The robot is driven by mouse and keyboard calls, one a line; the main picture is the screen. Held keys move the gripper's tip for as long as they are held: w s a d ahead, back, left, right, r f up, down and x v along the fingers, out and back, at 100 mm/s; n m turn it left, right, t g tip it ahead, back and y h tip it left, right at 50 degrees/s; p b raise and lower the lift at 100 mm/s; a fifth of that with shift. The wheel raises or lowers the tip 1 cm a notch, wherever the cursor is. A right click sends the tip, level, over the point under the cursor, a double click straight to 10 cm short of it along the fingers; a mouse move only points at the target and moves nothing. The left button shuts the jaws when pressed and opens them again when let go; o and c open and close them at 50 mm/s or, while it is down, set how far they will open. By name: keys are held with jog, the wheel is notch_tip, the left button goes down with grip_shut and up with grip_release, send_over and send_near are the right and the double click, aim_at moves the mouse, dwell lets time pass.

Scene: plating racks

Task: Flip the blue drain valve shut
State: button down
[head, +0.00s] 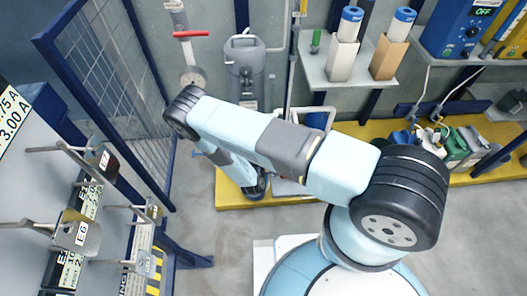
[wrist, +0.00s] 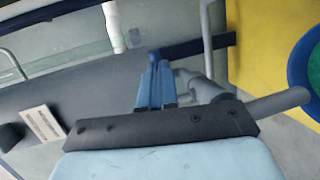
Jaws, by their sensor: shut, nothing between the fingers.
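My gripper (wrist: 156,54) shows in the wrist view as two blue fingers pressed together, shut and empty. Just right of the fingers is a grey pipe fitting (wrist: 207,88) with a grey spout (wrist: 283,104) reaching right. My fingers are not clearly visible there.
A grey tank (head: 245,72) and a red-handled valve (head: 190,34) stand at the back wall. A blue mesh panel (head: 105,75) and a meter rack (head: 60,190) are at left. A yellow platform (head: 400,185) runs along the wall. A blue-rimmed round container (wrist: 296,75) is right in the wrist view.

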jog(key=shift+w+d+r, duration=0.1)
jog(key=shift+w+d, duration=0.25)
jog(key=shift+w, duration=0.05)
dwell(0.4)
jog(key=shift+s, duration=0.1)
jog(key=d+v, duration=0.2)
jog(key=v, duration=1.2)
jog(key=shift+s+d, duration=0.3)
jog(key=shift+d, duration=0.15)
